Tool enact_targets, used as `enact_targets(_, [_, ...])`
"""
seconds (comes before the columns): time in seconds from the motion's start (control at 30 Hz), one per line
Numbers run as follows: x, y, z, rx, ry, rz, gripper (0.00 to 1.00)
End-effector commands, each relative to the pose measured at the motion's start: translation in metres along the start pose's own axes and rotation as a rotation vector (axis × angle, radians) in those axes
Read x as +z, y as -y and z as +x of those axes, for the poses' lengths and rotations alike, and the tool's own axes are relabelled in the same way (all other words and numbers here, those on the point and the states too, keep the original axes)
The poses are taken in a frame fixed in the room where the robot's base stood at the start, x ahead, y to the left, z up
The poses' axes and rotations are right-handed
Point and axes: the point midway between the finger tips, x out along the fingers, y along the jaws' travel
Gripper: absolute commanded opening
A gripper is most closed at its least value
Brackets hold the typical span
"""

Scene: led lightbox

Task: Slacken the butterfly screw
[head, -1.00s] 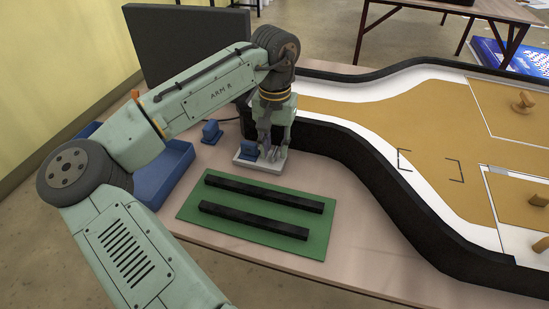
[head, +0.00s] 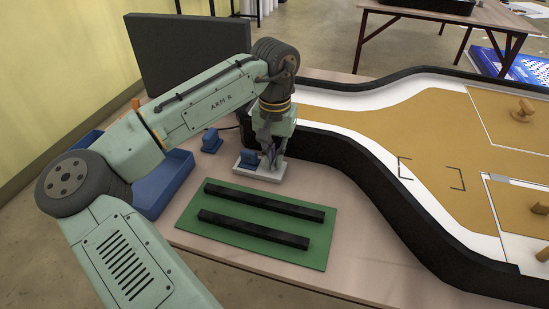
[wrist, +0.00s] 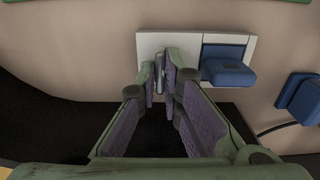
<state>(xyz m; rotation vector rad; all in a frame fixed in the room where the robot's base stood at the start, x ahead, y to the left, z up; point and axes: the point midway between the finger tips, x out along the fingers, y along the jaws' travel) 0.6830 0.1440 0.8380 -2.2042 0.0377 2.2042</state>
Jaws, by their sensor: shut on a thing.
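A white plate (head: 262,176) lies on the table under my gripper (head: 271,158); it also shows in the wrist view (wrist: 148,42). A blue block (head: 249,157) sits on the plate, beside my fingers. In the wrist view the same block (wrist: 228,70) is just right of the fingertips. There my gripper (wrist: 159,77) has its fingertips closed at the plate's left part, around a small grey metal piece (wrist: 159,73), which seems to be the butterfly screw. The fingers hide most of it, so its turn angle cannot be read.
A second blue block (head: 211,141) with a cable stands behind the plate. A blue tray (head: 170,180) is at left. A green mat (head: 240,250) with two black bars lies in front. A black-walled track (head: 385,190) borders the right side.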

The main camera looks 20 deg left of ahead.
Motion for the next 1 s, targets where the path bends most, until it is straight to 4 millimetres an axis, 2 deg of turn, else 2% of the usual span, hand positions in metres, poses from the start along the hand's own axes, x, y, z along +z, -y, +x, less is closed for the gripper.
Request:
enact_targets(0.17, [0.0,-0.0002,-0.0008,0.001,0.0,-0.019,0.0])
enact_targets(0.5, [-0.0003,-0.0005,-0.0012,0.002,0.0,-0.283,0.0])
enact_targets(0.87, [-0.0001,-0.0002,-0.0007,0.001,0.0,-0.314,0.0])
enact_targets(1.0, [-0.0001,-0.0006,-0.0027,0.003,0.0,-0.413,0.0])
